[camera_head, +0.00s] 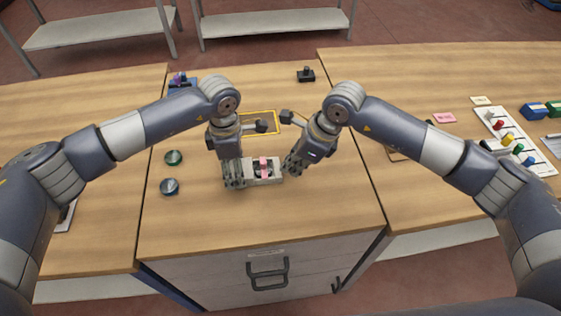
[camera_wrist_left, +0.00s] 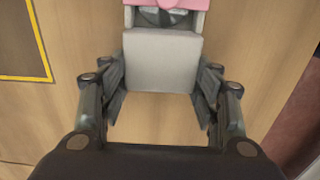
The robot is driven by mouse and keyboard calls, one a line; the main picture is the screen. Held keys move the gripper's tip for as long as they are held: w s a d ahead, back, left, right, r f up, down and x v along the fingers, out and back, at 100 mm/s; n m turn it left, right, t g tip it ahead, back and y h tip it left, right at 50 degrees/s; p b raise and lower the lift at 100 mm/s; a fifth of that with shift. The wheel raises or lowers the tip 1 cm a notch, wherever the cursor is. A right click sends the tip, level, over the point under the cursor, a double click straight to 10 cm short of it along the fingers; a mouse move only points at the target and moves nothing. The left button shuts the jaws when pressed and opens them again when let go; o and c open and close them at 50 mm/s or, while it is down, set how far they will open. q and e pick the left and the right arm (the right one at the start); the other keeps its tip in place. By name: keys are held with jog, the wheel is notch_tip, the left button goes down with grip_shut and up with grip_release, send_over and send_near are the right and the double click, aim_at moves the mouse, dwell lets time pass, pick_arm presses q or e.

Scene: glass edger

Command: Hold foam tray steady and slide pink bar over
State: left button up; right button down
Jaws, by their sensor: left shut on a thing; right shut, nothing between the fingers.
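The light grey foam tray (camera_head: 275,178) lies on the middle table between my two grippers in the head view. The pink bar (camera_head: 263,166) sits across it near its middle. My left gripper (camera_head: 235,184) is shut on the tray's left end. The left wrist view shows the tray end (camera_wrist_left: 162,62) between its fingers, with the pink bar (camera_wrist_left: 190,4) cut off at the top edge. A metallic part shows in the tray beside the bar. My right gripper (camera_head: 292,170) is shut and empty, close to the tray's right end; whether it touches is unclear.
Two round lidded pieces, a green one (camera_head: 173,157) and a blue one (camera_head: 169,187), lie left of the tray. A yellow-bordered mat (camera_head: 262,116) lies behind it. A black device (camera_head: 306,75) stands at the back. The table front is clear.

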jog(key=v, duration=1)
jog(key=shift+d, duration=0.2)
jog(key=shift+s, duration=0.1)
pick_arm(q)
jog(key=o, duration=1.1)
pick_arm(e)
jog(key=shift+a, duration=0.1)
pick_arm(q)
jog(key=shift+r, duration=0.1)
